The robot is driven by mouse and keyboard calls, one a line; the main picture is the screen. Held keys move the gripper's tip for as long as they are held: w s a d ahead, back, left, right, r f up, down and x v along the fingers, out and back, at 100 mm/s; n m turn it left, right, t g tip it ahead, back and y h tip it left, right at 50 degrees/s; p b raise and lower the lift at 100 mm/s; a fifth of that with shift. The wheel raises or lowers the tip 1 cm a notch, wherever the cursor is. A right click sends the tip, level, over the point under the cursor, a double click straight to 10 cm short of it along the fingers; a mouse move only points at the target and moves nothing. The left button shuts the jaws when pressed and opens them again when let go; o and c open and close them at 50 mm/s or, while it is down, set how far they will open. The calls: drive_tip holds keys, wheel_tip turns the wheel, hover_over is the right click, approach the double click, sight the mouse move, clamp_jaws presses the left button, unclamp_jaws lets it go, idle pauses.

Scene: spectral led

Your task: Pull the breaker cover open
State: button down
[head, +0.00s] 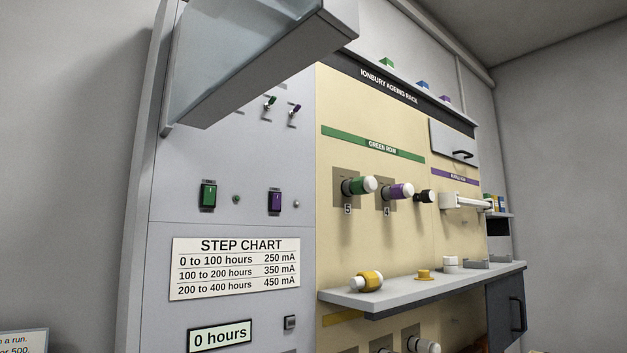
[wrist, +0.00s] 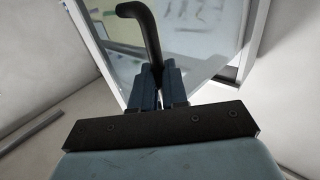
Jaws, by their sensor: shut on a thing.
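The breaker cover (head: 235,55) is a clear panel in a grey frame at the top left of the head view. It stands swung up and out from the grey panel, with small switches (head: 270,104) showing below it. In the wrist view the clear cover (wrist: 200,35) fills the upper middle, with a curved black handle (wrist: 140,18). My gripper (wrist: 158,75) is shut on the lower part of this handle. The gripper is not in the head view.
The step chart (head: 236,268) and an hours display (head: 220,336) are on the grey panel below. To the right, a beige rack holds green and purple cylinders (head: 390,191) above a shelf (head: 400,297) with small items. Another grey hatch (head: 440,140) has a black handle.

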drive_tip(key=c, duration=1.5)
unclamp_jaws()
drive_tip(key=shift+w+a+f, duration=0.2)
drive_tip(key=shift+w, duration=0.05)
drive_tip(key=shift+o, duration=1.1)
drive_tip(key=shift+w, duration=0.1)
drive_tip(key=shift+r, duration=0.1)
drive_tip(key=s, duration=1.4)
drive_tip(key=shift+a, duration=0.1)
